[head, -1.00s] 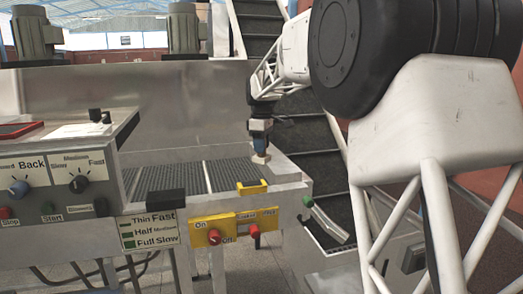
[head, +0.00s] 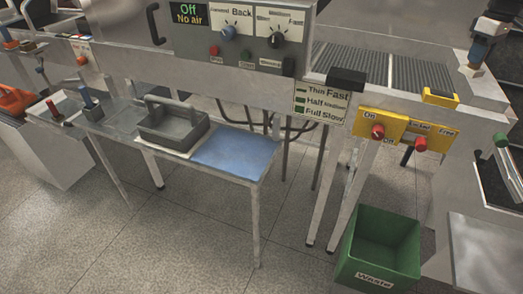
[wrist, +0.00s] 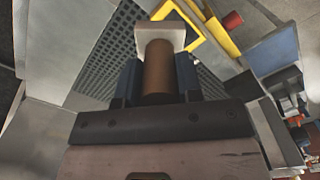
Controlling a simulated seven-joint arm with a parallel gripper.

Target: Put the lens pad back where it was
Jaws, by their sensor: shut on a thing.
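The lens pad shows in the wrist view as a brown round handle with a pale square block (wrist: 167,36) at its far end. My gripper (wrist: 158,78) is shut on the brown handle, one blue finger on each side. In the head view my gripper (head: 481,50) is at the upper right, with the pale pad end (head: 470,72) below it by the conveyor's steel end. I cannot tell whether the pad touches the steel. A yellow-framed dark piece (head: 440,97) sits on the conveyor's front rail, left of and nearer than the pad.
A low side table holds a grey handled box (head: 172,128), a blue cloth (head: 236,152) and a blue-handled tool (head: 90,100). A red-handled tool (head: 54,112) stands in a pale tray left of it. A green waste bin (head: 380,248) stands on the floor. Yellow switch panels (head: 382,126) jut from the front rail.

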